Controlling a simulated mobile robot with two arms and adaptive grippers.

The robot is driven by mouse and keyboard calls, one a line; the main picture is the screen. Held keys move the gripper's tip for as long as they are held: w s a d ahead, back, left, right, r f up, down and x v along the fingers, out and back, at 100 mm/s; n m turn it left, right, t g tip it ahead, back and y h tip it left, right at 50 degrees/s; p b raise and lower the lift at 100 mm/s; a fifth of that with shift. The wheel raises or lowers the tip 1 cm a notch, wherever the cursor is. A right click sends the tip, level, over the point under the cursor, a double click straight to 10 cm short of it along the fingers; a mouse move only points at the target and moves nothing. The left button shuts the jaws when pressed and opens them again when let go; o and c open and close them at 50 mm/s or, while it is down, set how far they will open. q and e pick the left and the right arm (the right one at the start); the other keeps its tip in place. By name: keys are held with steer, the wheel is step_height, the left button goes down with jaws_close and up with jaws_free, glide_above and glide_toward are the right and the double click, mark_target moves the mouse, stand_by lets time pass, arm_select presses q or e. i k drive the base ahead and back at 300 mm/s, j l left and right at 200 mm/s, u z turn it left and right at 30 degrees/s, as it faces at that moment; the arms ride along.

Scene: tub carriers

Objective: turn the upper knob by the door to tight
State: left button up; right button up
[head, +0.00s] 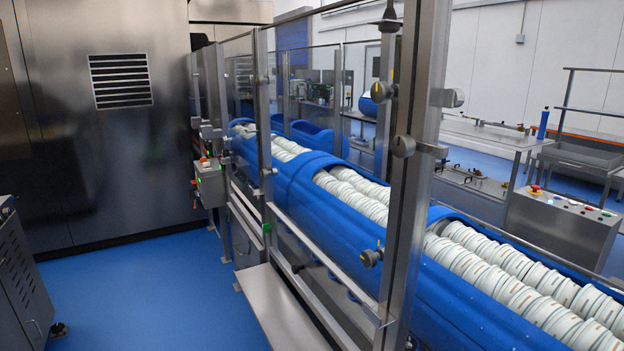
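A clear guard door (325,170) in a metal frame stands along the blue conveyor. Beside a thick metal post (408,190) at its right edge are two dark knobs with yellow marks. The upper knob (379,92) is near the top of the view, and the lower knob (371,257) is well below it. The yellow mark on the upper knob looks roughly upright; I cannot read any tight or loose marking. Neither of my grippers is in view.
The blue conveyor (300,190) carries rows of white tubs behind the guard. A metal step or shelf (280,308) juts out in front. A control box (209,184) with buttons stands to the left. The blue floor (140,290) at the left is mostly clear, with a dark cabinet at its edge.

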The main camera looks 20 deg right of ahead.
mark_target(260, 80)
steer(key=i+j, duration=0.25)
steer(key=i, duration=0.25)
steer(key=i+j, duration=0.25)
steer(key=i, duration=0.25)
